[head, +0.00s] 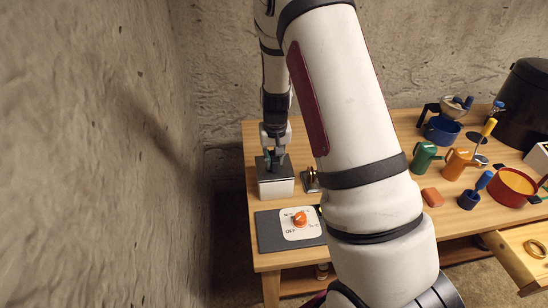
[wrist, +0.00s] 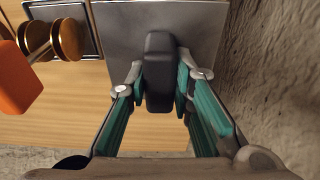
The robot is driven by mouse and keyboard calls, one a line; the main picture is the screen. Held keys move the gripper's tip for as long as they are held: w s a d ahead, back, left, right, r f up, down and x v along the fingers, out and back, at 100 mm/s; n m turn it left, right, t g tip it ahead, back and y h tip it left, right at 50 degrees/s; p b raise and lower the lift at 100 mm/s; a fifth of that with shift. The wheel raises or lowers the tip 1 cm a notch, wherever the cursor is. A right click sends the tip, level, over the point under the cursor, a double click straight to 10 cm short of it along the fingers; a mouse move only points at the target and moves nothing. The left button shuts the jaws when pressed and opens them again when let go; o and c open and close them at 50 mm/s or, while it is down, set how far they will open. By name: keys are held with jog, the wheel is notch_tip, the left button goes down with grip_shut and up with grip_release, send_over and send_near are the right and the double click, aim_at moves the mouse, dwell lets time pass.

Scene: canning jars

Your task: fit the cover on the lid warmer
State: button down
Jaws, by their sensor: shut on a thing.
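The lid warmer (head: 276,188) is a white box at the left end of the wooden table in the head view. A flat dark grey cover (head: 264,164) lies at its top; I cannot tell whether it sits fully down. In the wrist view the cover (wrist: 212,22) is a square grey plate with a black rounded handle (wrist: 158,75). My gripper (wrist: 163,85) is shut on this handle, its teal-padded fingers on both sides. In the head view my gripper (head: 273,153) points down over the box. The box is hidden under the cover in the wrist view.
A panel with an orange knob (head: 300,219) lies in front of the warmer. A brass piece (head: 312,180) stands close to its right; brass discs (wrist: 70,38) show in the wrist view. A concrete wall (head: 150,150) is at left. Mugs and pots crowd the right.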

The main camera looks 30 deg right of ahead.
jog(key=shift+f, duration=0.3)
jog(key=c, duration=1.3)
grip_release()
jog(key=r, duration=0.4)
jog(key=s+r, duration=0.1)
jog(key=r, duration=0.7)
jog(key=shift+s+a, duration=0.35)
jog(key=shift+f, duration=0.1)
